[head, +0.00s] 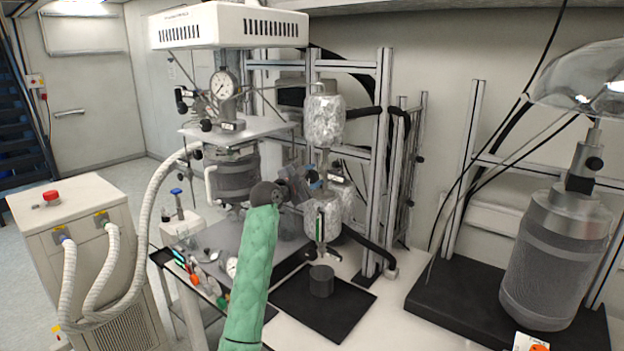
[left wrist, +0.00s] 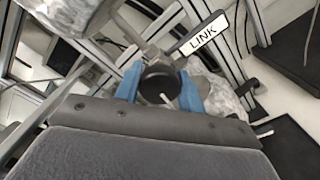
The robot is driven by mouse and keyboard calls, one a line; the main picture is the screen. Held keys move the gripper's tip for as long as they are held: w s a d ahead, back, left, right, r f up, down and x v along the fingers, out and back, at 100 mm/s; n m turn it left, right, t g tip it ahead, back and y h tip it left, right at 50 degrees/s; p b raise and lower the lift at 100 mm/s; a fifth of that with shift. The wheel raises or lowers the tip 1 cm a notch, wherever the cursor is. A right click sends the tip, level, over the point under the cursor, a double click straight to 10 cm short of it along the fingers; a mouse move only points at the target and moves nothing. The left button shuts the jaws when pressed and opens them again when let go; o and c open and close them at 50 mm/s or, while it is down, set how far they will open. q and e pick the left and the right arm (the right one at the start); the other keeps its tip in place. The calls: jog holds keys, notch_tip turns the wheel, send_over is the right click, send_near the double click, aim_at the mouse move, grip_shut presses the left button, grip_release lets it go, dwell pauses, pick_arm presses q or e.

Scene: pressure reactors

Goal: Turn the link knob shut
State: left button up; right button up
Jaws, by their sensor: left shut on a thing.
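The link knob (left wrist: 158,84) is a round black knob with a white pointer mark, in the middle of the left wrist view. A white label (left wrist: 203,34) reading LINK is just above and to the right of it. The blue fingers of my left gripper (left wrist: 160,88) are on both sides of the knob and shut on it. In the head view my left gripper (head: 312,180) reaches the piping between the two foil-wrapped vessels. The knob is too small to make out there. My right gripper is not in view.
A foil-wrapped vessel (head: 324,120) is above the gripper and another (head: 318,218) below. Metal frame posts (head: 382,150) stand just right. A black cylinder (head: 321,281) sits on a dark mat (head: 345,305). A large reactor (head: 556,255) stands far right.

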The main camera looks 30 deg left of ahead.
pick_arm(q)
jog(key=m+b, duration=0.1)
jog(key=m, duration=0.3)
jog(key=shift+f+m+b, duration=0.2)
jog(key=shift+m+b, duration=0.1)
jog(key=shift+b, duration=0.05)
jog(key=m+b, duration=0.2)
jog(key=m, duration=0.2)
jog(key=shift+f+m, duration=0.1)
jog(key=shift+m, duration=0.2)
jog(key=m+b, duration=0.1)
jog(key=m, duration=0.2)
jog(key=shift+d+m+b, duration=0.1)
jog(key=shift+m+b, duration=0.8)
jog(key=shift+m, duration=1.1)
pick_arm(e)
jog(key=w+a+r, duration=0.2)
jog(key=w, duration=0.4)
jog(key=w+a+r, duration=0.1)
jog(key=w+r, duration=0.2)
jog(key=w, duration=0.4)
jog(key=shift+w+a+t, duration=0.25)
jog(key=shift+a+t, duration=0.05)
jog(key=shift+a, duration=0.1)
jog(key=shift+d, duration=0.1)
pick_arm(q)
jog(key=o, duration=1)
jog(key=shift+c, duration=0.2)
jog(key=shift+s, duration=0.1)
